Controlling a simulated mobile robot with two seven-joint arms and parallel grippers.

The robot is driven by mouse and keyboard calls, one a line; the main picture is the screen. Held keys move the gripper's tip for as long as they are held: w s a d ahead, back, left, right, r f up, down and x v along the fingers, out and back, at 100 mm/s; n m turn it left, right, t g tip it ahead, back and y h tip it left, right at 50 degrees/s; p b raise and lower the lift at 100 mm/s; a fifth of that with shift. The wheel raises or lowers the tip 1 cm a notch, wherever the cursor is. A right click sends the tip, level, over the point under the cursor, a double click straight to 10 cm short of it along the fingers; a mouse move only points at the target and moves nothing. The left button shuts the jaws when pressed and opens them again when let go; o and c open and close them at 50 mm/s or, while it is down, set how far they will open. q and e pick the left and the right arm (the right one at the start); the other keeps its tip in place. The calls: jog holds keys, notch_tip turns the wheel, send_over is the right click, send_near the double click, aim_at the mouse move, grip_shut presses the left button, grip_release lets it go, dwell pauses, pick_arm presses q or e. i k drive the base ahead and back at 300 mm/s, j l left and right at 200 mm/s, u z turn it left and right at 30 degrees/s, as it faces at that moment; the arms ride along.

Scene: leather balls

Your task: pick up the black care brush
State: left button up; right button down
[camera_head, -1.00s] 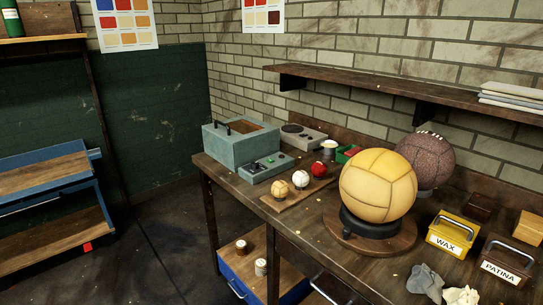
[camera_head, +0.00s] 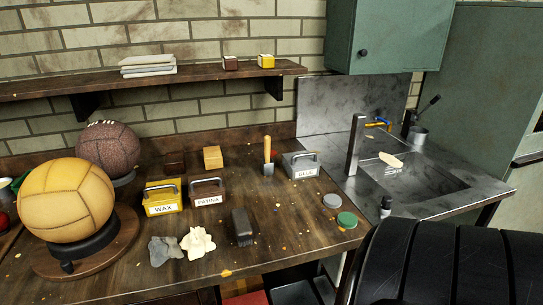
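The black care brush (camera_head: 242,227) lies on the wooden workbench (camera_head: 285,228), right of two crumpled cloths and in front of the boxes. Nothing covers it. Neither of my grippers shows in the head view, so I cannot see what they hold.
Left of the brush are a grey cloth (camera_head: 166,250) and a cream cloth (camera_head: 198,242). Behind stand the WAX box (camera_head: 163,208), PATINA box (camera_head: 207,200) and GLUE box (camera_head: 301,172). A yellow ball (camera_head: 66,200) stands far left. Lids, one green (camera_head: 347,220), lie right, before the sink (camera_head: 425,188).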

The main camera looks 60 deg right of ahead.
aim_at(243, 229)
jog(key=z, duration=1.55)
